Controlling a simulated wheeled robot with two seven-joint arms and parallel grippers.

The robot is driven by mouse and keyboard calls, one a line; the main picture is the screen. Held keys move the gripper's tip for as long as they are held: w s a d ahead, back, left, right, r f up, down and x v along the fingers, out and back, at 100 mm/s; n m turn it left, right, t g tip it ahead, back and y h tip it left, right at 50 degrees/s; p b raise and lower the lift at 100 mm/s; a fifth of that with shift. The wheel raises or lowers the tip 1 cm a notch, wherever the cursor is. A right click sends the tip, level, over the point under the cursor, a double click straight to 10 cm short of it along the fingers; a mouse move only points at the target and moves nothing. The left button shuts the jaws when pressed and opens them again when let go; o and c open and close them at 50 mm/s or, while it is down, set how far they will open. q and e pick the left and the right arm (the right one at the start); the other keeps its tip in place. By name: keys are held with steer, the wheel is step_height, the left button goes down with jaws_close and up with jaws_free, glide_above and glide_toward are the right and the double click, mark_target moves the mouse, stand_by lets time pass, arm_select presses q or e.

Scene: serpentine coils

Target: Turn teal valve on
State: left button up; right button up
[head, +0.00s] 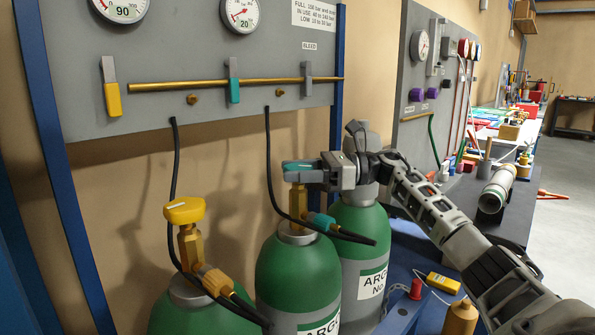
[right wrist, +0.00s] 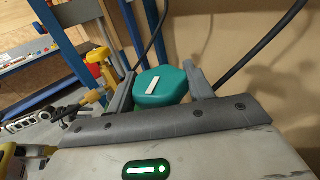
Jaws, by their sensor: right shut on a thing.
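The teal valve knob (head: 297,164) sits on top of a brass valve stem on the middle green gas cylinder (head: 298,270). The gripper hides part of the knob in the head view. My left gripper is not in view.
A yellow valve knob (head: 184,210) tops the left cylinder. A third green cylinder (head: 360,240) stands just right, partly behind my arm. Black hoses (head: 269,160) run up to a grey panel (head: 180,60) with gauges and a brass pipe. A cluttered bench lies at the right.

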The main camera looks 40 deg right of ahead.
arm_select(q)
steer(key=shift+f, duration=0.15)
arm_select(e)
steer(key=o, duration=1)
steer(key=shift+d, duration=0.1)
steer(key=shift+s+d, duration=0.25)
arm_select(q)
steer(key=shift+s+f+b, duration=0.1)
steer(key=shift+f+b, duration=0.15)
steer(key=shift+b, duration=0.7)
arm_select(e)
steer(key=v, duration=1.5)
steer(key=shift+s+r, duration=0.1)
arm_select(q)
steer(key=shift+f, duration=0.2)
